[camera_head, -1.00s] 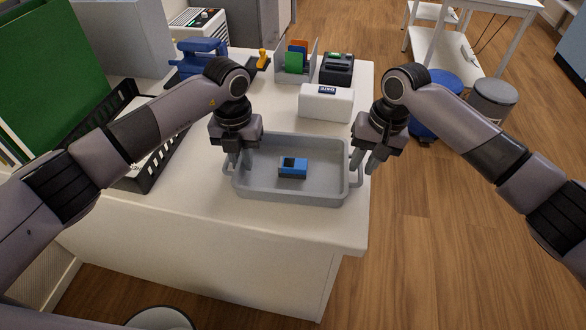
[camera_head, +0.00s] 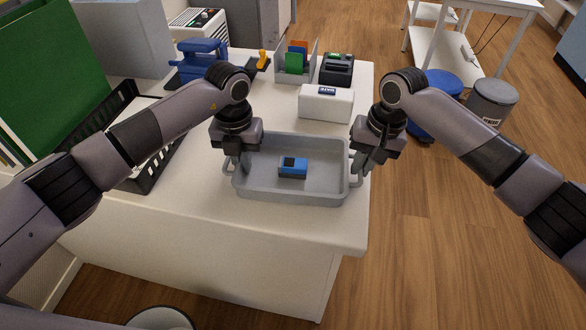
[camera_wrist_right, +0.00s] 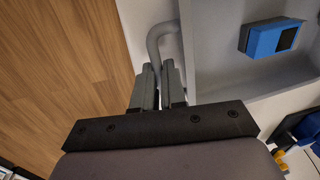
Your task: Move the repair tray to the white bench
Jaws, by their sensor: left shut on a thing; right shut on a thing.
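The grey repair tray (camera_head: 290,193) is on the white counter near its front right corner, with a blue and black device (camera_head: 293,168) lying inside. My left gripper (camera_head: 233,165) is shut on the tray's left handle. My right gripper (camera_head: 364,163) is shut on the tray's right handle; in the right wrist view the fingers (camera_wrist_right: 163,88) close around the grey handle bar (camera_wrist_right: 160,38). The tray's wall (camera_wrist_right: 187,50) and the blue device (camera_wrist_right: 270,38) also show there. I cannot tell which of the tables in view is the white bench.
A white box (camera_head: 325,104) stands behind the tray. A black basket (camera_head: 150,165) is to the left. A blue stool (camera_head: 440,90) and a grey bin (camera_head: 490,100) stand on the floor to the right, near a white table (camera_head: 440,55). Wood floor is clear at front right.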

